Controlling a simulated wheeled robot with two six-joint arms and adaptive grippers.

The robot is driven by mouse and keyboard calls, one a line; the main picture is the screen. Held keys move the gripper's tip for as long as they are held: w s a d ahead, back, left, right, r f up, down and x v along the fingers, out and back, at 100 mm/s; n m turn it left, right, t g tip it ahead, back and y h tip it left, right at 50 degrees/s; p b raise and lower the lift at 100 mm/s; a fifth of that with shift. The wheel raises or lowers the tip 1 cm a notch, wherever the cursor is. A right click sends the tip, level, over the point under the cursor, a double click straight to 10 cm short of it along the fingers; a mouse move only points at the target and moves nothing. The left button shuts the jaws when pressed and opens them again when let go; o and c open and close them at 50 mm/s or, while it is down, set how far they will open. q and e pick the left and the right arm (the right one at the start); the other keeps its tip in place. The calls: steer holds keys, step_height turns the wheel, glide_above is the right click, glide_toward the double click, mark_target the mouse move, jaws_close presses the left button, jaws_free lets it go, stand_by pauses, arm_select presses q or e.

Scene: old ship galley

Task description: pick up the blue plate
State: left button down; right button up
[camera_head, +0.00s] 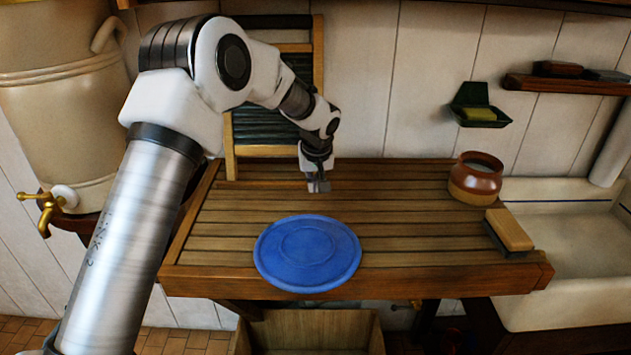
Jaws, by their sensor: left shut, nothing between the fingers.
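The blue plate (307,253) is round and lies on the slatted wooden table (420,210), at its front edge left of the middle. Its near rim reaches to the table's front edge. My left gripper (319,187) points down over the table behind the plate, apart from it. Its fingers are shut with nothing between them. My right gripper is not in view.
A brown and cream jar (475,182) and a brush (509,231) stand on the table's right side. A white sink (580,240) adjoins on the right. A slatted rack (262,150) stands behind my left arm. A large urn (62,110) with a brass tap is at left.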

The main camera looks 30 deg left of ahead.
mark_target(318, 218)
arm_select(q)
steer(key=x, duration=0.1)
steer(key=p+x, duration=0.1)
steer(key=x, duration=0.2)
steer(key=shift+s+d+f+p, duration=0.15)
steer(key=shift+d+f+p, duration=0.15)
steer(key=shift+f+p, duration=0.1)
steer(key=shift+s+d+f+p, duration=0.35)
steer(key=shift+s+d+p, duration=0.1)
steer(key=shift+s+p, duration=0.15)
steer(key=shift+s+d+r, duration=0.15)
steer(key=shift+s+d, duration=0.45)
steer(key=shift+s, duration=0.25)
steer(key=shift+s+d+r, duration=0.1)
steer(key=shift+d, duration=0.05)
steer(key=shift+w+f, duration=0.25)
steer(key=shift+f, duration=0.05)
steer(key=s+d+b, duration=0.1)
steer(key=s+b, duration=0.1)
steer(key=shift+d+b, duration=0.1)
steer(key=shift+b, duration=0.25)
steer(key=shift+d+r, duration=0.1)
steer(key=shift+r, duration=0.15)
